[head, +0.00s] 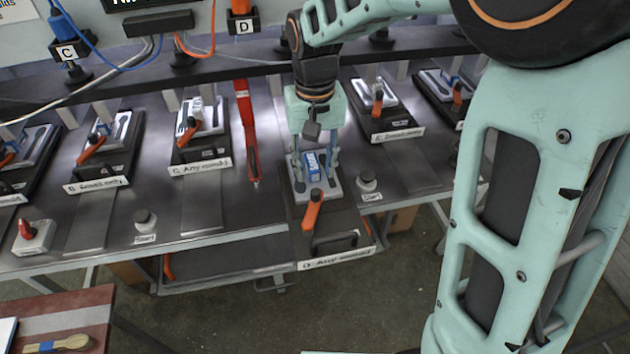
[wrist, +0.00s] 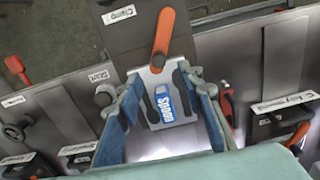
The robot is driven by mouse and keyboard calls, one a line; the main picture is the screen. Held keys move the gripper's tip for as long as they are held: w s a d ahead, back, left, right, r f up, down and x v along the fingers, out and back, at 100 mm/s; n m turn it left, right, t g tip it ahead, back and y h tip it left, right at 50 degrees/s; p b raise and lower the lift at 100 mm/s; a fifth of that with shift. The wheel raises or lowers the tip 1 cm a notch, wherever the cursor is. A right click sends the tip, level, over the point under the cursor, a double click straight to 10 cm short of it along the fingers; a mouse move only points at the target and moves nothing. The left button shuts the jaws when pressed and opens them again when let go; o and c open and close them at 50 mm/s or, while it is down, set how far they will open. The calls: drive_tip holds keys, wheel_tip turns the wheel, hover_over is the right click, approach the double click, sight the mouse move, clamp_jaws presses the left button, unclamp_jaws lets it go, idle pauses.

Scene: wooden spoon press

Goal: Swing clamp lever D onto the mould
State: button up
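Station D's plate is pulled out at the front of the bench, with the label "D" (head: 335,259). The mould (head: 312,167), with a blue and white label, lies in it; it also shows in the wrist view (wrist: 164,103). The orange clamp lever D (head: 312,212) has its pivot at the mould's front edge, and its handle points away from the mould, toward the front; in the wrist view the lever (wrist: 164,38) points up. My gripper (head: 313,178) is open above the mould, its blue-padded fingers (wrist: 164,86) spread on either side, apart from the label.
A start knob (head: 367,181) stands just right of station D. Station C (head: 200,166) and other clamp stations line the bench. A black handle (head: 334,241) is in front of the lever.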

sight(315, 190)
drive_tip(key=shift+r, duration=2.4)
